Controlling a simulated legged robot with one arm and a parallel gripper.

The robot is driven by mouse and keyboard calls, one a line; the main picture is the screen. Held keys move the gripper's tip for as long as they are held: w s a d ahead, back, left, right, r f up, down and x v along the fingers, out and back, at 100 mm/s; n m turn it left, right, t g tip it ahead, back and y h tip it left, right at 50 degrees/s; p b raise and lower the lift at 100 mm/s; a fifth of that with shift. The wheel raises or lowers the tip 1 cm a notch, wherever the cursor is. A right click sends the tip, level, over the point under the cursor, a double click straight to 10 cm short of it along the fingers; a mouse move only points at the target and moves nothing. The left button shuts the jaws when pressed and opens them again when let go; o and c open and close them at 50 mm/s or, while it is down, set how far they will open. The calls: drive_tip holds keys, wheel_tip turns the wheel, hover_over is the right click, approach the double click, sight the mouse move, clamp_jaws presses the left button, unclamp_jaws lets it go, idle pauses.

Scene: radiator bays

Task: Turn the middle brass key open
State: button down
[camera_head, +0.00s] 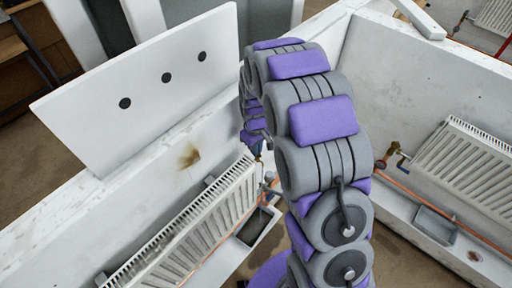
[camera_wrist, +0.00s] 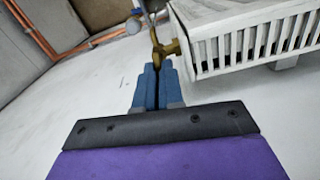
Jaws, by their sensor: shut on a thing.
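The brass key (camera_wrist: 157,54) is at the near end of the radiator (camera_wrist: 245,38) in the wrist view, on a brass valve fitting. My gripper (camera_wrist: 154,69) has its blue fingers close together, with the lower part of the key between their tips. The grip itself is small in the picture. My arm hides most of the grip there, and the key cannot be made out.
The right bay holds another radiator (camera_head: 468,165) with its own brass key (camera_head: 386,158), a copper pipe and a grey tray (camera_head: 436,225). A tray (camera_head: 257,228) lies below the middle radiator. A white panel (camera_head: 143,92) with three dark holes stands on the left wall. Low white walls separate the bays.

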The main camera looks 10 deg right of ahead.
drive_tip(key=shift+w+d+f+m+b, duration=0.1)
drive_tip(key=shift+m+b, duration=0.5)
drive_tip(key=shift+m, duration=0.3)
drive_tip(key=m+b, duration=0.1)
drive_tip(key=m, duration=0.2)
drive_tip(key=c, duration=1.5)
unclamp_jaws()
drive_tip(key=shift+c, duration=0.2)
wheel_tip(320, 180, up, 18)
drive_tip(key=b, duration=0.1)
drive_tip(key=shift+f, duration=0.25)
